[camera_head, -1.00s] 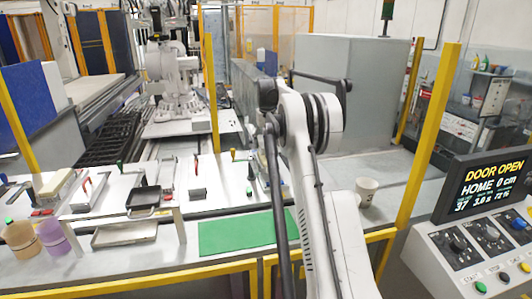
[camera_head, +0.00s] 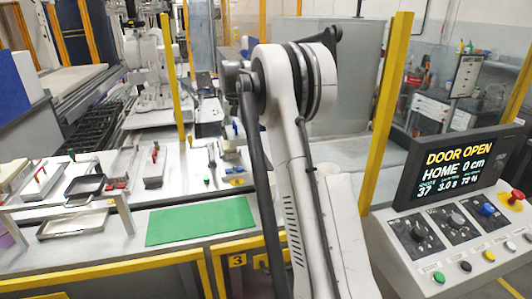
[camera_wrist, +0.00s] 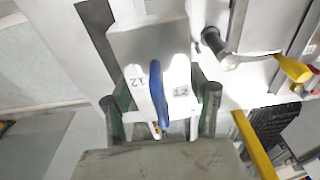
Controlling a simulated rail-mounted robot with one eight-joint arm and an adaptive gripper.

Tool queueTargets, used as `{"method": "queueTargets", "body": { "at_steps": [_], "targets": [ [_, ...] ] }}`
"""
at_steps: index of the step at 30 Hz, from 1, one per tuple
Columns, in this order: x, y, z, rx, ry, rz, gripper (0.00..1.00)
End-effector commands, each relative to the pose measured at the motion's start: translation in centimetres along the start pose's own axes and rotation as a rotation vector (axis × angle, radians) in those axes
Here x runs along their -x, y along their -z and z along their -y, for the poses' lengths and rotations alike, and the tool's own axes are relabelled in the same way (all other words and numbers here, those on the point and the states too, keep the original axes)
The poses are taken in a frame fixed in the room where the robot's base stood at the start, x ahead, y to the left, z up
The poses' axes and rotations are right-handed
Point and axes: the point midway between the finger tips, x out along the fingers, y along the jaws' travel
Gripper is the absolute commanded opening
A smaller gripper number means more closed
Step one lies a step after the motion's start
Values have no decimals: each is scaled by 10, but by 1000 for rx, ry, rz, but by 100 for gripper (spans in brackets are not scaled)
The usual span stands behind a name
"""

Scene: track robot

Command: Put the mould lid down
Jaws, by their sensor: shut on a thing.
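My gripper (camera_wrist: 160,110) shows in the wrist view with dark fingers on either side of a thing with an upright blue handle (camera_wrist: 156,88). I take this thing to be the mould lid; the fingers are shut on it. Pale parts with printed numbers flank the handle. A pale grey block (camera_wrist: 148,40) lies just beyond it. I cannot tell whether the lid touches the surface below. In the head view my arm hides most of the gripper; a small blue part (camera_head: 229,130) shows left of the arm, over the far side of the white bench.
The white bench (camera_head: 135,195) carries a green mat (camera_head: 200,220), a dark tray (camera_head: 85,186), a shallow metal tray (camera_head: 72,225) and several fixtures with coloured handles. A yellow post (camera_head: 388,125) and a control panel (camera_head: 465,235) stand at right. A yellow-handled tool (camera_wrist: 292,68) shows in the wrist view.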

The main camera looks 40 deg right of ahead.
Motion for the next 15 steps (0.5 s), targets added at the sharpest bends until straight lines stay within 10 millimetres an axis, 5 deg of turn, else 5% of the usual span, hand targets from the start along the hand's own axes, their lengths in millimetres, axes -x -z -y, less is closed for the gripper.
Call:
{"method": "queueTargets", "body": {
  "at_steps": [15],
  "targets": [
    [-58, 22, -90, -2, 1, 0, 16]
  ]
}}
